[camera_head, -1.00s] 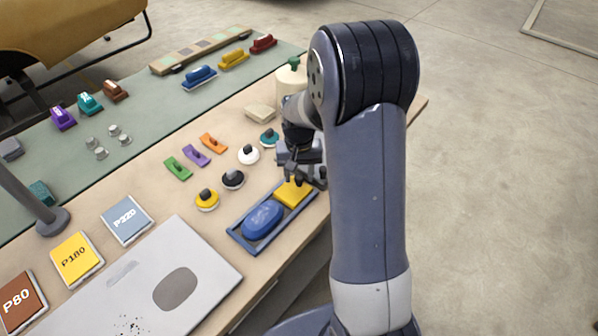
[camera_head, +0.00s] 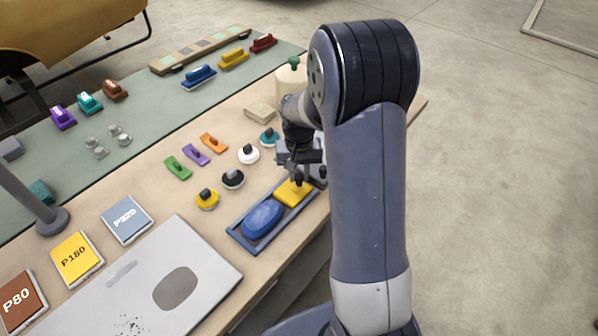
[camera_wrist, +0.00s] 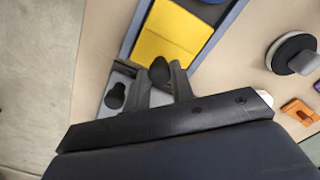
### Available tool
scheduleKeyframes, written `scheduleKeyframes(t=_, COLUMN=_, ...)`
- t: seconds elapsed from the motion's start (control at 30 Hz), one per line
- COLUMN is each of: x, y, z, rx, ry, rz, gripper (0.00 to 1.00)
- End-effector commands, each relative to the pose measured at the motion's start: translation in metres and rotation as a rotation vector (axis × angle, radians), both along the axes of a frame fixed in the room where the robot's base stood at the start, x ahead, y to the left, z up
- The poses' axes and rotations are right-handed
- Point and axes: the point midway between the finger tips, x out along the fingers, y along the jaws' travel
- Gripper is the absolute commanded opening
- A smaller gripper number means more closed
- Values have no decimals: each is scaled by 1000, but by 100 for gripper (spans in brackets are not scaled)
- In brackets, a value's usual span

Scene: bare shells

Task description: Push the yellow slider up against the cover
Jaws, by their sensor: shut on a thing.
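The yellow slider (camera_head: 291,195) is a flat yellow block in the upper right end of a shallow blue tray (camera_head: 240,239). The blue rounded cover (camera_head: 262,218) lies in the tray's lower left part, close beside the slider; I cannot tell whether they touch. My gripper (camera_head: 299,182) is down at the slider's far right end and is shut on it. In the wrist view the slider (camera_wrist: 170,40) lies just beyond my dark fingertips (camera_wrist: 137,84), between the blue tray walls.
Round knobs stand left of the tray: yellow (camera_head: 207,199), black (camera_head: 232,179), white (camera_head: 249,154) and teal (camera_head: 269,138). A grey plate (camera_head: 175,255) lies further left. The bench edge runs close along the tray's right side. A cream canister (camera_head: 290,80) stands behind my arm.

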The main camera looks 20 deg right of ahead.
Motion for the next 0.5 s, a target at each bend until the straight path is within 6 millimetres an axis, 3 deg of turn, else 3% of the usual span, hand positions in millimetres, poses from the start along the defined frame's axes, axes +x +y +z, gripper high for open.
scheduleKeyframes(t=0.23, x=-14, y=22, z=-1, rx=1, ry=1, rz=3, gripper=0)
scheduleKeyframes(t=0.47, x=-15, y=22, z=0, rx=2, ry=3, rz=0, gripper=0)
scheduleKeyframes(t=0.5, x=-14, y=22, z=0, rx=2, ry=3, rz=0, gripper=25)
